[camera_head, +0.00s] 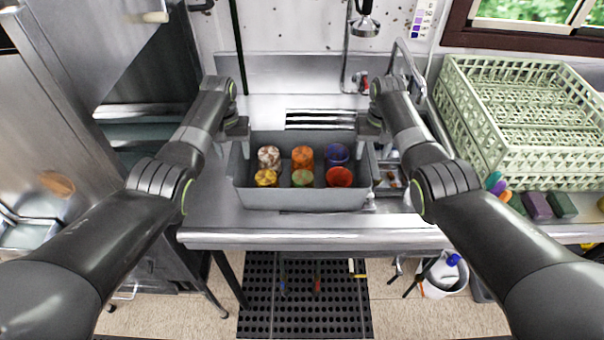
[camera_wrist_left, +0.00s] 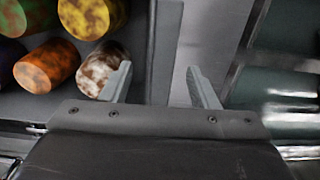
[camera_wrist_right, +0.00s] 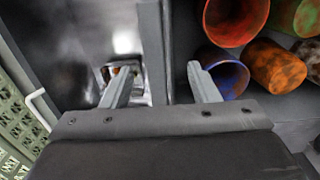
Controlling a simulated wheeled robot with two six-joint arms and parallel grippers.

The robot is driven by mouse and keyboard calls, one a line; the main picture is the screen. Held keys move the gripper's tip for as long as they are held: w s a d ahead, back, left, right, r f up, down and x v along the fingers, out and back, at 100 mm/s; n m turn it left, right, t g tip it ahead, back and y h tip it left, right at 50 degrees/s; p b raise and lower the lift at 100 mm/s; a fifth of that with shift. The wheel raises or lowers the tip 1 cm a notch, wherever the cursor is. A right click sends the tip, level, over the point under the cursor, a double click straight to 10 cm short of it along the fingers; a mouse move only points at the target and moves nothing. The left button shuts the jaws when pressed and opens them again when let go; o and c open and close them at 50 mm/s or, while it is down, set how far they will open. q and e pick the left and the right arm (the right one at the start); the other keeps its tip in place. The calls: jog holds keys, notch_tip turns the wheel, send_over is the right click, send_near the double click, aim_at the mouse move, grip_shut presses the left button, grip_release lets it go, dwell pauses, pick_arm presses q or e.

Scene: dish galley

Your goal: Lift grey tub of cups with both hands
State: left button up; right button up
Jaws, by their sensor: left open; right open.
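The grey tub (camera_head: 300,197) stands on the steel counter. It holds two rows of cups: a brown-white cup (camera_head: 269,157), an orange cup (camera_head: 302,157) and a purple-blue cup (camera_head: 337,154) behind; a yellow cup (camera_head: 266,178), a green cup (camera_head: 302,179) and a red cup (camera_head: 340,177) in front. My left gripper (camera_wrist_left: 160,85) is open, its fingers on either side of the tub's left wall (camera_wrist_left: 163,40). My right gripper (camera_wrist_right: 160,85) is open, its fingers on either side of the right wall (camera_wrist_right: 153,45). Whether the fingers touch the walls cannot be told.
Pale green racks (camera_head: 520,165) are stacked at the right, with coloured sponges (camera_head: 537,205) in front. A tap and spray hose (camera_head: 347,50) hang behind the tub. A small metal container (camera_head: 388,178) sits right of the tub. The counter's front edge (camera_head: 310,238) is clear.

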aim_at(234, 157)
pick_arm(q)
notch_tip(234, 157, down, 2)
jog(key=shift+w, duration=0.1)
pick_arm(e)
jog(key=shift+w+f, duration=0.1)
jog(key=shift+f, duration=0.85)
pick_arm(q)
jog(key=shift+f, duration=0.5)
pick_arm(e)
jog(key=shift+f, duration=0.55)
pick_arm(q)
jog(key=shift+f, duration=0.1)
pick_arm(e)
jog(key=shift+f, duration=0.1)
pick_arm(q)
grip_shut()
pick_arm(e)
grip_shut()
